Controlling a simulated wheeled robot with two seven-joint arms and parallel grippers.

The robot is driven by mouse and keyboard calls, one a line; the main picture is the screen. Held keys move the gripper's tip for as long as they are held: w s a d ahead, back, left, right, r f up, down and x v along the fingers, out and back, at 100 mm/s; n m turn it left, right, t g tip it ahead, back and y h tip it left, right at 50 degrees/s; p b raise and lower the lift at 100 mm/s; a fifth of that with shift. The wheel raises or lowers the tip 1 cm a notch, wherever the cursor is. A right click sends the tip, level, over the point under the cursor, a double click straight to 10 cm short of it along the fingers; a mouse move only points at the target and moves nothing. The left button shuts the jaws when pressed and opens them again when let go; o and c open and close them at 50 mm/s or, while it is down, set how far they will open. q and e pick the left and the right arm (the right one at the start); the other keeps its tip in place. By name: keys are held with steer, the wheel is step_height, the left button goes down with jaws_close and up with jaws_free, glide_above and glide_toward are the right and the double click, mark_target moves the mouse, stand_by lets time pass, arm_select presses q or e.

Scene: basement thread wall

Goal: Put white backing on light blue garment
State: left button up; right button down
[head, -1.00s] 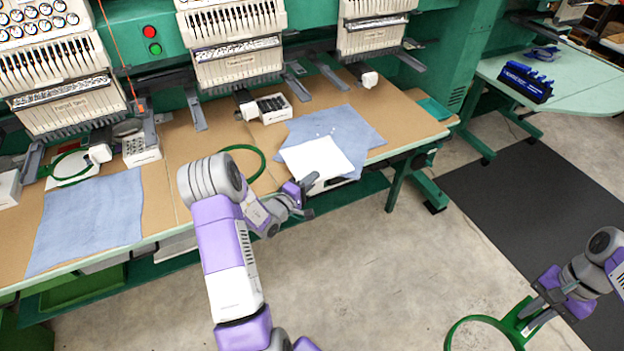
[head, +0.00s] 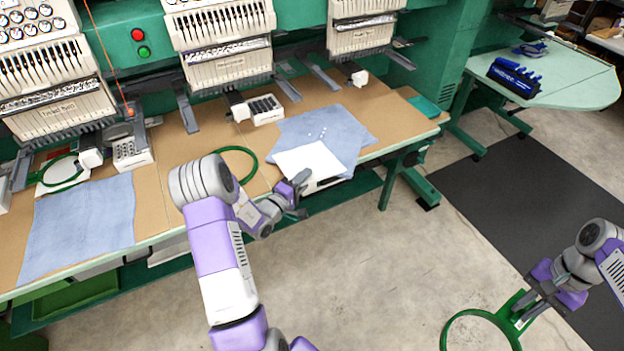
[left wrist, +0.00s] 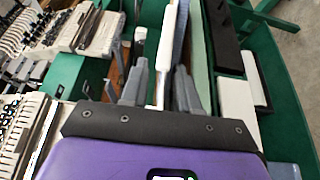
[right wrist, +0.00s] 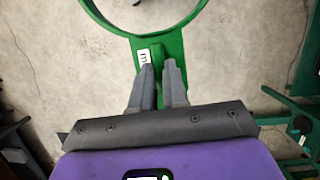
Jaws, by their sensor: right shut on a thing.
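The white backing (head: 308,160) lies flat over the near left part of a light blue garment (head: 345,130), at the front edge of the table. My left gripper (head: 303,193) is at the backing's near edge. In the left wrist view the left gripper (left wrist: 160,85) has its fingers apart, with the white backing (left wrist: 169,35) edge-on between them; I cannot tell if they touch it. The garment (left wrist: 181,40) shows beside it. My right gripper (head: 525,305) is shut on the handle of a green hoop (head: 443,330), held over the floor. The hoop also shows in the right wrist view (right wrist: 172,35).
Another light blue garment (head: 80,225) lies on the table at left. A green hoop (head: 253,165) lies between the garments. Embroidery machine heads (head: 220,40) overhang the table's back. A white box with dark contents (head: 264,109) stands behind. A side table (head: 570,80) is at right.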

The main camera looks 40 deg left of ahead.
arm_select(q)
steer(key=s, duration=1.2)
steer(key=shift+d, duration=0.3)
